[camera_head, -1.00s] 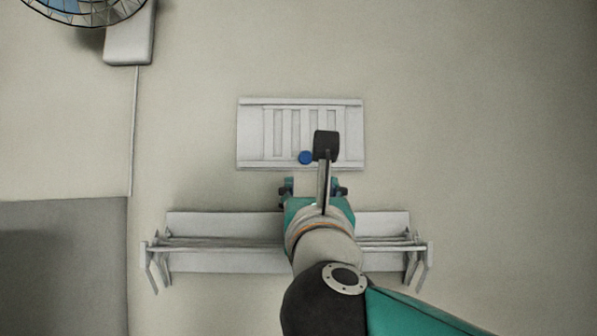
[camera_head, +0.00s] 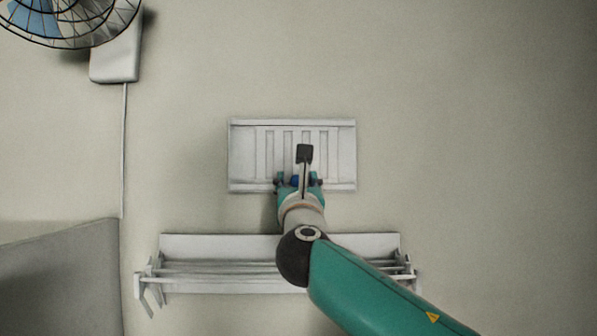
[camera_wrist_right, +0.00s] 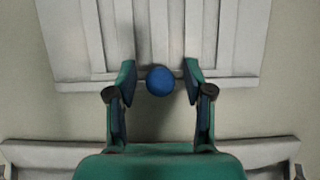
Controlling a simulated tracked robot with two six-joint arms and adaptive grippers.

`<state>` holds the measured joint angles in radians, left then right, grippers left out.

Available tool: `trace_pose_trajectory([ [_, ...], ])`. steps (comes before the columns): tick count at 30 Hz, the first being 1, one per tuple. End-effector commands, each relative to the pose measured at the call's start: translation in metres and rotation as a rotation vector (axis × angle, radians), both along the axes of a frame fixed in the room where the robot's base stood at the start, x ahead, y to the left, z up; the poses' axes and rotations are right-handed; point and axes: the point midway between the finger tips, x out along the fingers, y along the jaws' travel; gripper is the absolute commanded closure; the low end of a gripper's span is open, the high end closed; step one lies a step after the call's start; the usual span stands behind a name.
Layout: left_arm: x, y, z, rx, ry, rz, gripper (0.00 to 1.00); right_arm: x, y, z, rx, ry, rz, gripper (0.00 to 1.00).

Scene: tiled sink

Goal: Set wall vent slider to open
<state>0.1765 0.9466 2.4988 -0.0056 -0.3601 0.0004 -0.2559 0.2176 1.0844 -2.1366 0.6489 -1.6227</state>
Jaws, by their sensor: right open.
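The white wall vent (camera_head: 240,155) with vertical slats is on the wall in the middle of the head view, and it also fills the top of the right wrist view (camera_wrist_right: 70,40). Its round blue slider knob (camera_wrist_right: 160,81) is at the vent's lower edge. My right gripper (camera_wrist_right: 159,84) is open, with one finger on each side of the knob and a gap visible on both sides. In the head view the right gripper (camera_head: 298,181) is in front of the vent's lower part and hides most of the knob. My left gripper is not in view.
A white wall rack (camera_head: 200,245) with rails is below the vent, under my right arm. A caged fan (camera_head: 70,20) with a white mount (camera_head: 115,60) and a cord is at the upper left. A grey panel (camera_head: 60,280) is at the lower left. The wall right of the vent is clear.

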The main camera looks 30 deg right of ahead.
Motion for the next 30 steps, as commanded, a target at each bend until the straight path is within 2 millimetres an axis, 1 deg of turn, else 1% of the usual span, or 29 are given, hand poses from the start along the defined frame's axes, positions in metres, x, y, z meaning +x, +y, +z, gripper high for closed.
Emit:
trace_pose_trajectory([
  [9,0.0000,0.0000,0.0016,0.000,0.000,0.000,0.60,0.0030,-0.0018,0.0008,0.000,0.000,0.000,0.48],
  [10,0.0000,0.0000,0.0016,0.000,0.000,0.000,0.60,0.0029,-0.0017,0.0007,0.000,0.000,0.000,0.50],
  [19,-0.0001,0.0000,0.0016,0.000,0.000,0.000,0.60,0.0029,-0.0013,0.0009,0.000,0.000,0.000,1.00],
  [30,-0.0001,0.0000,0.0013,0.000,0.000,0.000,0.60,0.0019,-0.0030,0.0007,0.000,0.000,-0.004,1.00],
])
